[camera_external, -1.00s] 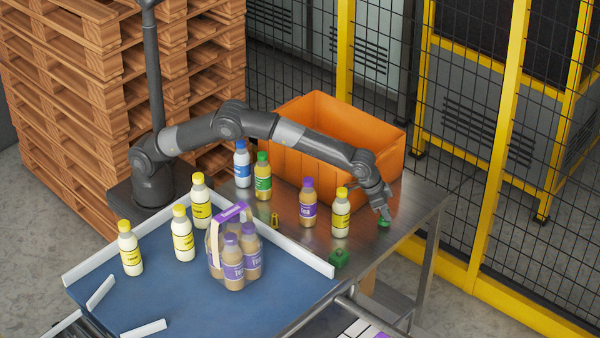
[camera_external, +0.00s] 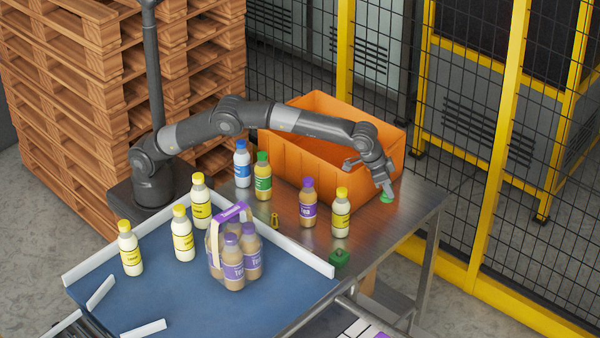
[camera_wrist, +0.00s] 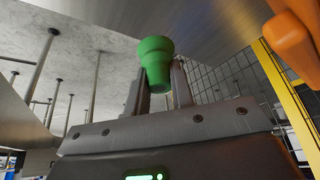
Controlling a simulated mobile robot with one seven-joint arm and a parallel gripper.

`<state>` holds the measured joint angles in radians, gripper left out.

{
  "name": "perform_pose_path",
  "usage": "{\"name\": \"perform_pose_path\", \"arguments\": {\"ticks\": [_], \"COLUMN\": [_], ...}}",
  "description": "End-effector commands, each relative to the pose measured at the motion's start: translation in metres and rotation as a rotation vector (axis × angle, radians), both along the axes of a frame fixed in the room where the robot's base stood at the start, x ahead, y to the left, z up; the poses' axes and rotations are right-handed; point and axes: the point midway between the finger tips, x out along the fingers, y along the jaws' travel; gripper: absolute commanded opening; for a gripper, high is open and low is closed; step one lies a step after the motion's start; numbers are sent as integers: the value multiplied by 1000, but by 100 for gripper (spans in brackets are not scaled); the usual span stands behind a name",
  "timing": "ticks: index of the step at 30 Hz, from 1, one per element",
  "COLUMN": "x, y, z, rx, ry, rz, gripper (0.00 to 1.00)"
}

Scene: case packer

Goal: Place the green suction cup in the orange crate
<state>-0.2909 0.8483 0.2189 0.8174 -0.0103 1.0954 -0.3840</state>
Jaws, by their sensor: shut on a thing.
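My gripper (camera_external: 386,192) is shut on the green suction cup (camera_external: 386,198) near the right end of the metal table. In the wrist view the cup (camera_wrist: 156,62) sits between the two fingertips of my gripper (camera_wrist: 160,84), its wider part pointing away from them. The cup appears to be a little above the table top. The orange crate (camera_external: 292,160) stands open at the back of the table, behind and to the left of my gripper. My forearm hides part of its wall. A corner of the crate (camera_wrist: 292,48) shows at the right of the wrist view.
Blue-capped (camera_external: 242,165), green-capped (camera_external: 263,178), purple-capped (camera_external: 308,205) and yellow-capped (camera_external: 341,214) bottles stand in front of the crate. A green block-like part (camera_external: 340,258) and a small yellow part (camera_external: 275,219) lie on the metal table (camera_external: 385,232). A bottle carrier (camera_external: 229,211) stands on the blue surface.

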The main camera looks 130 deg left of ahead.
Motion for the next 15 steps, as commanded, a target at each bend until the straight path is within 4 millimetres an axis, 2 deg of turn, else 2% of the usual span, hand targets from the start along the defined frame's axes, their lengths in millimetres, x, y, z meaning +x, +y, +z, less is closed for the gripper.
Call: {"name": "perform_pose_path", "arguments": {"ticks": [5, 11, 15], "x": [-23, -61, -95], "y": [36, 83, 108], "z": [32, 76, 87], "rx": [3, 3, 1], "ry": [-4, -5, -2], "rz": [48, 119, 149], "gripper": [0, 0, 0]}}
